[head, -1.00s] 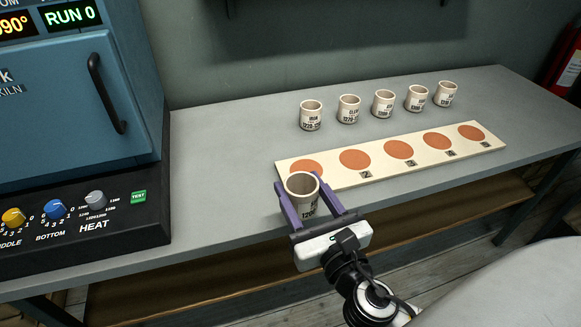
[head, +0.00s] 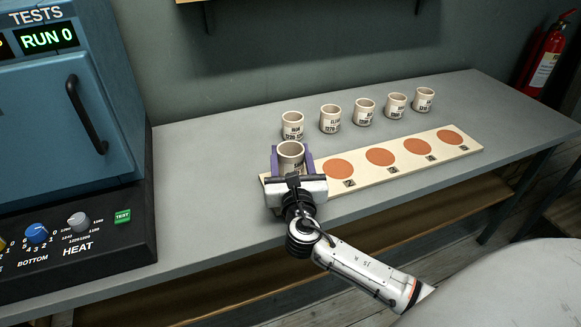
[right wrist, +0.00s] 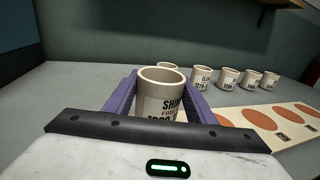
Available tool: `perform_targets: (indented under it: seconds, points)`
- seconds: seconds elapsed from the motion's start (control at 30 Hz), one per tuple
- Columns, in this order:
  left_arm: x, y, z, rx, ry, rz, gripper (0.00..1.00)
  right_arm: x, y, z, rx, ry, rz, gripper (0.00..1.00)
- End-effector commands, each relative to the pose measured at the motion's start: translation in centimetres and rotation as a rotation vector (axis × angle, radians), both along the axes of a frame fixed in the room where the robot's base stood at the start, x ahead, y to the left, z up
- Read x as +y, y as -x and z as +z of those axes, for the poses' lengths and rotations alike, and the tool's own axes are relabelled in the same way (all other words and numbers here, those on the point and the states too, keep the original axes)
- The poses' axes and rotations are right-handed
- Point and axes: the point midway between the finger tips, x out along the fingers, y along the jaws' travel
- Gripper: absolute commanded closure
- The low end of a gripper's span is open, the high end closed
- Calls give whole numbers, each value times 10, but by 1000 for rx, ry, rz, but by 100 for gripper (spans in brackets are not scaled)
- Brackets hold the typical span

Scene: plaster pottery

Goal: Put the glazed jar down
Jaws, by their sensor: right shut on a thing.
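The glazed jar (head: 291,154) is a cream cup with black print. My right gripper (head: 291,163) is shut on it, one purple finger on each side. In the right wrist view the jar (right wrist: 161,92) stands upright between the fingers. It is over the left end of the pale board (head: 327,187) with orange discs, and hides the leftmost disc. Whether its base touches the board is hidden by my gripper. My left gripper is not in view.
Several similar labelled jars (head: 330,119) stand in a row behind the board, the nearest one (head: 292,126) just behind the held jar. A blue kiln (head: 60,110) stands at the left. The grey bench (head: 200,185) is clear between kiln and board.

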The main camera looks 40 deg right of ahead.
Motion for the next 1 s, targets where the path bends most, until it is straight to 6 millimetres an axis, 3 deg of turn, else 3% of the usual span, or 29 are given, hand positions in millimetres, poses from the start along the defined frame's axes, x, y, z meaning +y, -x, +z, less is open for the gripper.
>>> perform_targets:
  seconds: [0.1,0.2,0.57,0.6,0.7,1.0]
  points:
    - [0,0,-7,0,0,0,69,0,0,-21,3,2,1,76]
    - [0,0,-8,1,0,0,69,0,0,-29,1,0,1,76]
    - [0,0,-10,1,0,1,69,0,0,-33,0,1,1,76]
    - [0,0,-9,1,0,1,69,0,0,-33,1,0,2,47]
    - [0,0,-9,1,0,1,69,1,0,-33,1,0,2,31]
    - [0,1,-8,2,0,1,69,0,0,-31,0,0,2,31]
